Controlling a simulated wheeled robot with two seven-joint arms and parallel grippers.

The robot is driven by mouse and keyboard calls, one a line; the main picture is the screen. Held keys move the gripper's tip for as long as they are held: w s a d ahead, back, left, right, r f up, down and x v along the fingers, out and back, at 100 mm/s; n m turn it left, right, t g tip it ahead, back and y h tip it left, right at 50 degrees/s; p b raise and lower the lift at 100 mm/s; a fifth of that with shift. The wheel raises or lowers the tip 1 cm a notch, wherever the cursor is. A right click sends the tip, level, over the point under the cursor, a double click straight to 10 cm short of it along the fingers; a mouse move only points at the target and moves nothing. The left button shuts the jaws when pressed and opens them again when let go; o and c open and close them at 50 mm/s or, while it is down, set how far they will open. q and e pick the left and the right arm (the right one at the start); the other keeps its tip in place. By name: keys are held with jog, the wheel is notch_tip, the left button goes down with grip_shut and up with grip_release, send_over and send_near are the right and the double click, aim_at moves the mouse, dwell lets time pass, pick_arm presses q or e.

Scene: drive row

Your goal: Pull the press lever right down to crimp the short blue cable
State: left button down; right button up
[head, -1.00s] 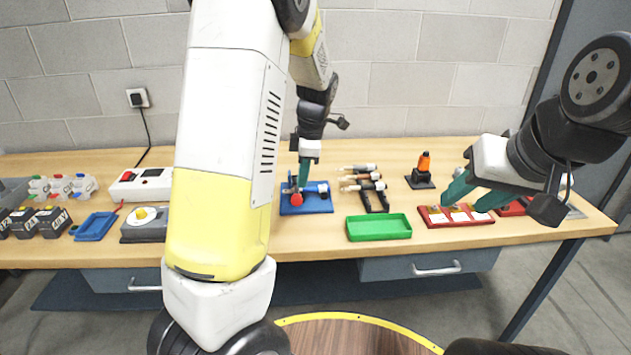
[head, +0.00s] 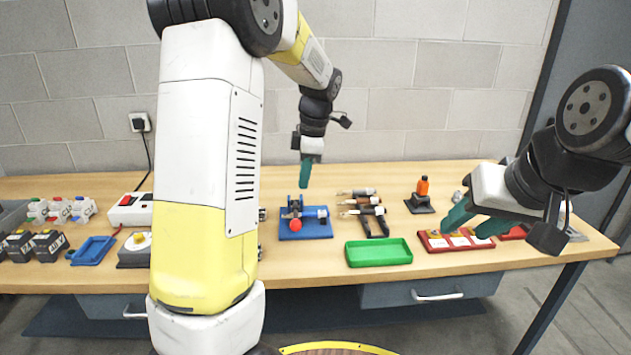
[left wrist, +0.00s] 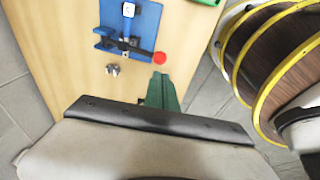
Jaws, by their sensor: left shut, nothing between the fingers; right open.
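The press (head: 318,231) has a blue base and stands on the bench. Its lever ends in a red knob (head: 295,225), low at the front of the base. The left wrist view shows the blue base (left wrist: 113,44), the dark lever and the red knob (left wrist: 159,58). My left gripper (head: 305,182) is shut and empty, above the press and apart from it. In the left wrist view its green fingers (left wrist: 161,88) are close to the knob in the picture. I cannot make out a blue cable in the press. My right gripper (head: 473,228) is open, over a red tray (head: 434,246).
A green tray (head: 379,261) lies right of the press. An orange-topped device (head: 421,195) stands further right. My left arm hides part of the bench left of the press.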

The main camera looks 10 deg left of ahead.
aim_at(297, 221)
pick_arm(q)
jog(key=f, duration=0.3)
jog(key=a+f, duration=0.1)
jog(key=f, duration=0.3)
jog(key=a+f, duration=0.1)
jog(key=f, duration=0.3)
jog(key=shift+w+f, duration=0.15)
jog(key=shift+w, duration=0.2)
